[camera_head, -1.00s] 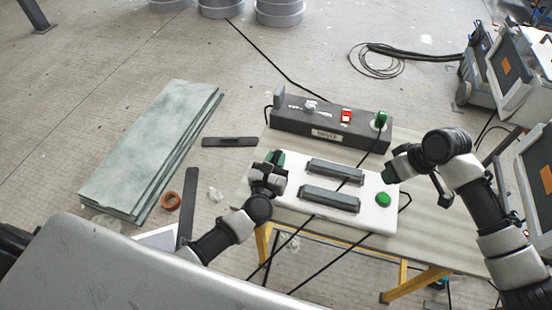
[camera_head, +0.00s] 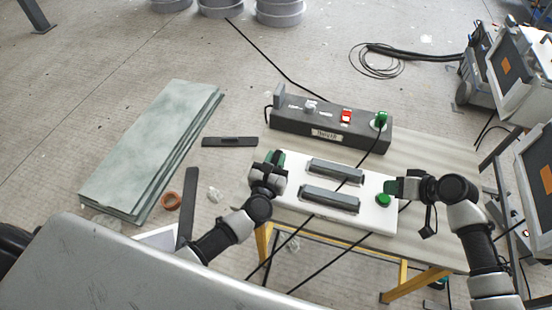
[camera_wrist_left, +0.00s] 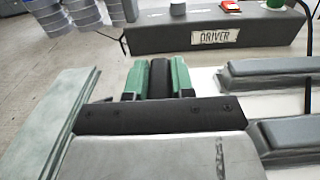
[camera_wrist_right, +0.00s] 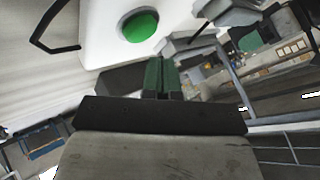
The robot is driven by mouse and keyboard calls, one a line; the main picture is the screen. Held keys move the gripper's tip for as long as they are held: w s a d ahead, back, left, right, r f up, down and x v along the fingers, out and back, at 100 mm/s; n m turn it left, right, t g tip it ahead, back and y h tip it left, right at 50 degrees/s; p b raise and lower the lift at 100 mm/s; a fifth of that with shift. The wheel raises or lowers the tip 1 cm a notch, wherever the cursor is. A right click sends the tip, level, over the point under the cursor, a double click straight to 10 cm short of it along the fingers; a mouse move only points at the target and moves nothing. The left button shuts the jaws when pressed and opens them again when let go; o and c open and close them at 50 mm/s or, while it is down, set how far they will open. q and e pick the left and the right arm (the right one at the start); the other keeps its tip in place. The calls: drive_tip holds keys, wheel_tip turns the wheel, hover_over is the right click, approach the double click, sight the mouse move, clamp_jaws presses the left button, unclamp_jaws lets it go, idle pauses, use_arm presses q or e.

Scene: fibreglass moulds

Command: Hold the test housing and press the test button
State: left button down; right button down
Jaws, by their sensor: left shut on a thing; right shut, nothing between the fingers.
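The test housing (camera_head: 293,172) is a white box on the table with two dark grey raised bars. Its round green test button (camera_head: 383,200) is at its right end. My left gripper (camera_head: 275,158) is at the housing's left end. In the left wrist view its green fingers (camera_wrist_left: 158,78) are shut on a black part, seemingly a handle of the housing. My right gripper (camera_head: 394,188) is shut and empty near the button, on its right. In the right wrist view the button (camera_wrist_right: 139,27) lies just beyond the fingertips (camera_wrist_right: 161,62); contact does not show.
A dark driver box (camera_head: 290,122) with a red switch (camera_head: 346,116) and a green knob (camera_head: 381,119) stands behind the housing. Black cables cross the housing and table (camera_head: 430,155). Green-grey sheets (camera_head: 155,150) lie on the floor at left; equipment cases (camera_head: 520,75) stand at right.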

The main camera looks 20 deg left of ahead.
sight(386, 197)
drive_tip(key=shift+f, duration=0.8)
drive_tip(key=shift+f, duration=0.15)
idle(1.4)
drive_tip(key=shift+f, duration=0.3)
drive_tip(key=shift+r, duration=0.4)
drive_tip(key=shift+r, duration=3.05)
